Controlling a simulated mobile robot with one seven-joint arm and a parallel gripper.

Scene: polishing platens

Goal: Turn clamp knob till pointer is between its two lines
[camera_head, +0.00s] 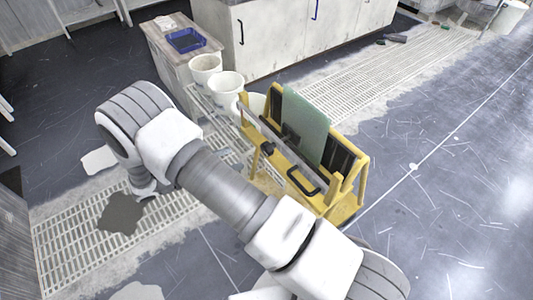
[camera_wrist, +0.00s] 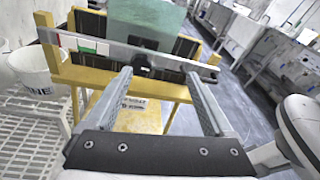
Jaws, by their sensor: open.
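A yellow stand (camera_head: 345,208) holds an upright green plate (camera_head: 306,125). A grey clamp bar (camera_wrist: 115,49) crosses the front of the stand in the wrist view. A small dark knob (camera_wrist: 141,63) sits on the bar near its middle. White, red and green marks (camera_wrist: 85,45) show at the bar's left part. I cannot make out a pointer or its two lines. My gripper (camera_wrist: 158,78) is open and empty, its fingers apart to the left and right below the knob. In the head view my arm hides the gripper.
White buckets (camera_head: 226,84) stand behind the stand; one shows at left in the wrist view (camera_wrist: 32,72). A blue tray (camera_head: 186,40) lies on a low cabinet. A black loop handle (camera_head: 303,182) juts from the stand's front. Open floor lies to the right.

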